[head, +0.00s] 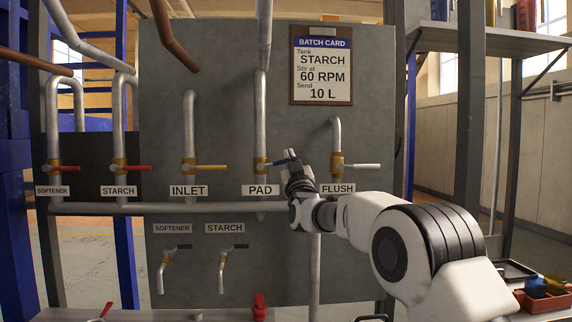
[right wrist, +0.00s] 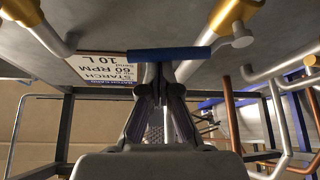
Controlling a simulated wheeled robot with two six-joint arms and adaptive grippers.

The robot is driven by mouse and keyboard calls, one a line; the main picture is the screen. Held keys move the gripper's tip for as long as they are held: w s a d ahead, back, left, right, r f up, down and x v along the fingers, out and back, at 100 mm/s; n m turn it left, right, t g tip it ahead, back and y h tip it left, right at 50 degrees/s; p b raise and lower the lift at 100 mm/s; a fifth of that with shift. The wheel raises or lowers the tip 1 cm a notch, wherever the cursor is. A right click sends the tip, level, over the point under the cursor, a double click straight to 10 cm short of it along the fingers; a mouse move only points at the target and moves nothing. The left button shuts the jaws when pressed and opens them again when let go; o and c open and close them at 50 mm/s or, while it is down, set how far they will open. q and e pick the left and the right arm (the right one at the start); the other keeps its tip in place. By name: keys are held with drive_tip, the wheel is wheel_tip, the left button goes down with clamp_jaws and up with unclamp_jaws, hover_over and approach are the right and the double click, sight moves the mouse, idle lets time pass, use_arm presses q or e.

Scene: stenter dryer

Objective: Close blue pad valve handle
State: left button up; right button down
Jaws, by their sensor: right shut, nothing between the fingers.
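The blue pad valve handle (head: 279,161) sits on a brass valve (head: 260,164) on the pipe above the PAD label (head: 260,190). It points sideways to the right, tilted slightly up. My right gripper (head: 293,158) is shut and empty at the handle's outer end and hides part of it. In the right wrist view the blue handle (right wrist: 170,54) lies crosswise just beyond the closed fingertips (right wrist: 161,72). Whether they touch it I cannot tell. My left gripper does not show.
The white-handled FLUSH valve (head: 362,166) is close to the right of my gripper. The orange INLET handle (head: 211,168) and red STARCH handle (head: 138,168) are to the left. A batch card (head: 321,65) hangs above on the grey panel (head: 225,60). A horizontal pipe (head: 150,209) runs below.

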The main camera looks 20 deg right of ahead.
drive_tip(key=shift+d+f+m+h+b, duration=0.2)
drive_tip(key=shift+f+m+h+b, duration=0.4)
drive_tip(key=shift+f+m+h, duration=0.3)
